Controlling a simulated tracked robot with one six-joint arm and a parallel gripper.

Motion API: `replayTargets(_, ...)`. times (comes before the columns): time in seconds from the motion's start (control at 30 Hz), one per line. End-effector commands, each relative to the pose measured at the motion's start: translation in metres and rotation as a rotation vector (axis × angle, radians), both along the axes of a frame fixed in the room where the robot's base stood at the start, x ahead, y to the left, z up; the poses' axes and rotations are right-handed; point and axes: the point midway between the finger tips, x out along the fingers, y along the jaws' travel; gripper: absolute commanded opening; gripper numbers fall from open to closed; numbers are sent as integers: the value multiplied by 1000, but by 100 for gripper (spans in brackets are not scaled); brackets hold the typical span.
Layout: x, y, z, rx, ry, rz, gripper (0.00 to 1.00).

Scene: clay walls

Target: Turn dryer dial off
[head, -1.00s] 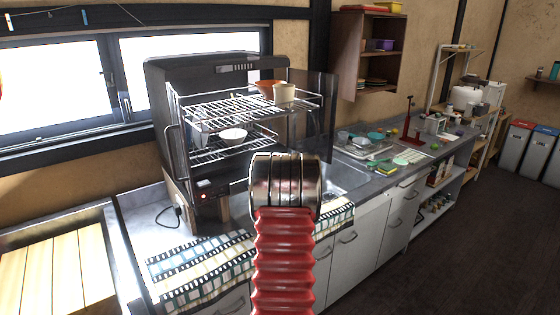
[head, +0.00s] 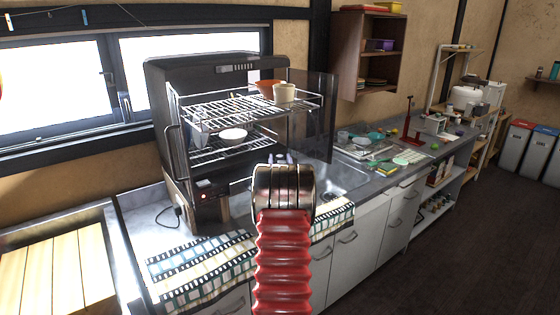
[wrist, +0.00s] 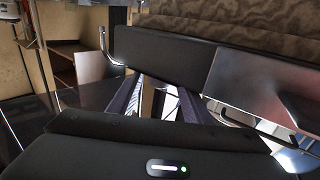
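The dish dryer (head: 205,75) is a black cabinet standing open on the counter at the left of the head view, with wire racks inside. Its control panel (head: 208,190) is low on the front and shows a small red light. The dial is too small to make out clearly. My gripper, mostly hidden behind my silver wrist in the head view, is in front and to the right of the panel, apart from it. In the wrist view my gripper (wrist: 157,98) shows two dark fingers spread apart, with nothing visible held between them.
Bowls and a cup (head: 285,93) sit on the dryer racks. A patterned cloth (head: 205,270) lies along the counter's front edge below the dryer. The sink (head: 345,177) is to the right, with dishes and a red stand (head: 408,125) beyond. The dark floor at right is clear.

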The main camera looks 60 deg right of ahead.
Motion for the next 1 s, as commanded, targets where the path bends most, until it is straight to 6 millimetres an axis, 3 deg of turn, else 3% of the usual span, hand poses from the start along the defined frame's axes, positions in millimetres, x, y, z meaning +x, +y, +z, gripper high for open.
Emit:
replayTargets(0.53, 0, 0, 0, 0, 0, 0, 6)
replayTargets(1.0, -2, -1, 1, -4, 0, 67, 5)
